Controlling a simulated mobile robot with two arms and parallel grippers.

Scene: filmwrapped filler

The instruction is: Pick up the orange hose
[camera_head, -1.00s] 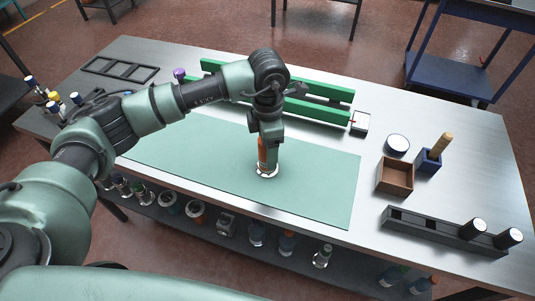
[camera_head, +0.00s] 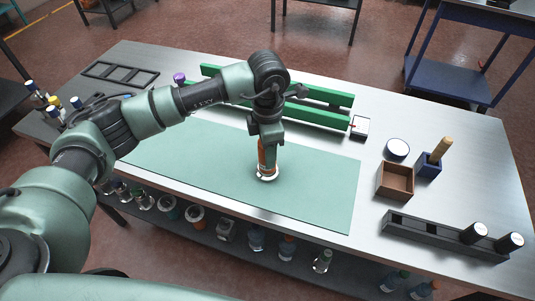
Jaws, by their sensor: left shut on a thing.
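The orange hose (camera_head: 262,157) stands upright on the pale green mat (camera_head: 200,150), with a pale ring-like base at its foot. My left gripper (camera_head: 268,146) points straight down over it and is shut on its upper part. The fingers and wrist hide much of the hose. I cannot tell whether its base still touches the mat. My right gripper is not in view.
A green rack (camera_head: 322,95) lies behind the mat. At the right are a brown open box (camera_head: 395,181), a blue holder (camera_head: 428,165) with a wooden handle, and a black rack (camera_head: 440,236). Bottles crowd the left end. Much of the mat is clear.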

